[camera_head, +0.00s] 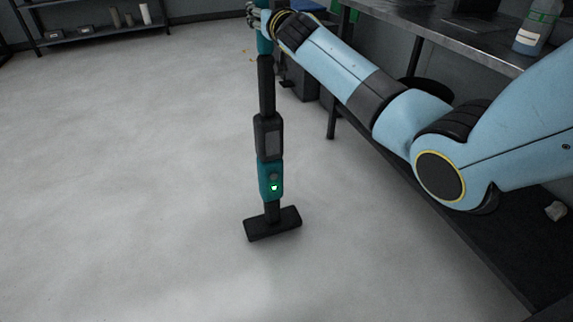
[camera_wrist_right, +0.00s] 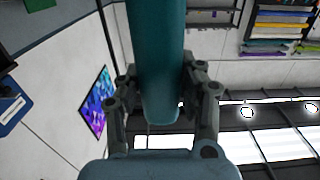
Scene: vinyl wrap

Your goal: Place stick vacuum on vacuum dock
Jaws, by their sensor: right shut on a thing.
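The stick vacuum (camera_head: 267,140) stands upright in the head view, teal and black, with a small green light low on its body and a flat black head at the bottom, over the grey floor. I cannot tell whether the head touches the floor. My right gripper (camera_head: 256,20) is shut on the vacuum's teal upper part, near the top edge of the head view. In the right wrist view the teal handle (camera_wrist_right: 157,60) lies between the two fingers of the gripper (camera_wrist_right: 160,95). I cannot make out the vacuum dock. My left gripper is not in view.
A metal workbench (camera_head: 465,40) with a bottle (camera_head: 532,35) stands at the right, with a dark lower shelf (camera_head: 500,235) under it. A dark shelf rack (camera_head: 95,30) stands at the back left. The floor (camera_head: 120,180) at left and centre is clear.

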